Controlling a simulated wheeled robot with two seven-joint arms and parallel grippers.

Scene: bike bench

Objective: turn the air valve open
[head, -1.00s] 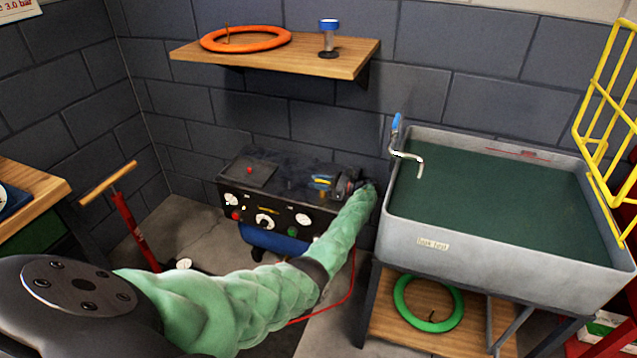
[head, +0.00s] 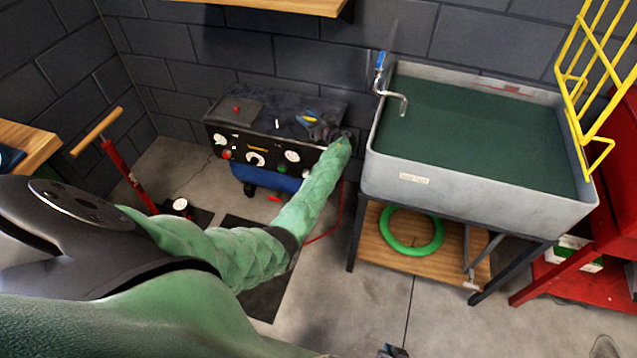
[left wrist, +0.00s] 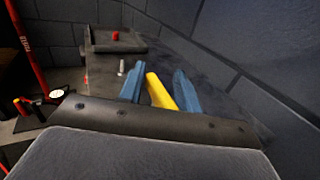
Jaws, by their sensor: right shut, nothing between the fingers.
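The air valve's yellow lever (left wrist: 160,92) shows between the two blue fingers of my left gripper (left wrist: 160,88) in the left wrist view. The fingers are open, with a gap between the lever and the right-hand finger. In the head view my left gripper (head: 312,121) is over the right end of the black compressor box (head: 240,115); the lever is only a small yellow spot there. The lever's base is hidden. My right gripper (head: 392,351) just shows at the bottom edge of the head view, shut and empty, far from the valve.
A grey sink (head: 410,179) with a bent tap (head: 392,97) stands close to the right of the compressor. A green ring (head: 412,248) lies on the shelf below. A red floor pump (head: 125,175) stands to the left. A red hose runs down to the floor.

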